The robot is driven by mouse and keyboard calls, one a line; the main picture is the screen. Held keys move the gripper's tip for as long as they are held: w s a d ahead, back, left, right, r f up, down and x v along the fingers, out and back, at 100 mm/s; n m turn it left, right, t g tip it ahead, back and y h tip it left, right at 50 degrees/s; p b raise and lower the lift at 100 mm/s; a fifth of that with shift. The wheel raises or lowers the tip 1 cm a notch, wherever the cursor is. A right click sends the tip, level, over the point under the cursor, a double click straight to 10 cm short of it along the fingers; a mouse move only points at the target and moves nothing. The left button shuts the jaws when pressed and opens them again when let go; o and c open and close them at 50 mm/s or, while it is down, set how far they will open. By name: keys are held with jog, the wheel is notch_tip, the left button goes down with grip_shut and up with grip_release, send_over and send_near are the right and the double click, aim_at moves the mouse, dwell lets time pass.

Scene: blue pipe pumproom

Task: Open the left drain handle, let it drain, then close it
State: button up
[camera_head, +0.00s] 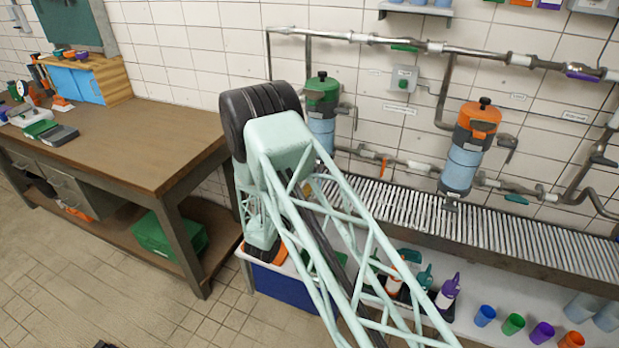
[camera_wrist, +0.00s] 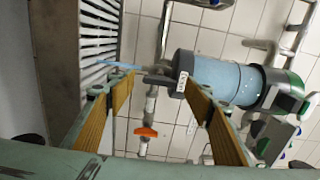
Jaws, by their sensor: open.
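The left filter tank (camera_head: 322,134) has a green top and a light-blue body in the head view; my arm hides its lower end. In the wrist view the tank (camera_wrist: 222,80) lies sideways, its bottom end pointing left. A dark drain piece (camera_wrist: 158,80) with a small white label beside it sticks out from that end. A thin light-blue streak (camera_wrist: 112,65) runs from near it towards the grate; I cannot tell if it is water. My gripper (camera_wrist: 145,92) is open, its wood-coloured finger pads on either side of the drain piece in the picture. Contact cannot be made out.
A slatted grate (camera_head: 490,228) runs below the tanks, and a pipe with an orange handle (camera_wrist: 146,131) passes behind. A second tank (camera_head: 462,165) with an orange top stands right. A wooden workbench (camera_head: 130,135) is at left. Bottles and cups stand on the lower shelf.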

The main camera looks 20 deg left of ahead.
jog(key=s, duration=0.9)
jog(key=shift+s+a, duration=0.2)
jog(key=shift+s, duration=0.15)
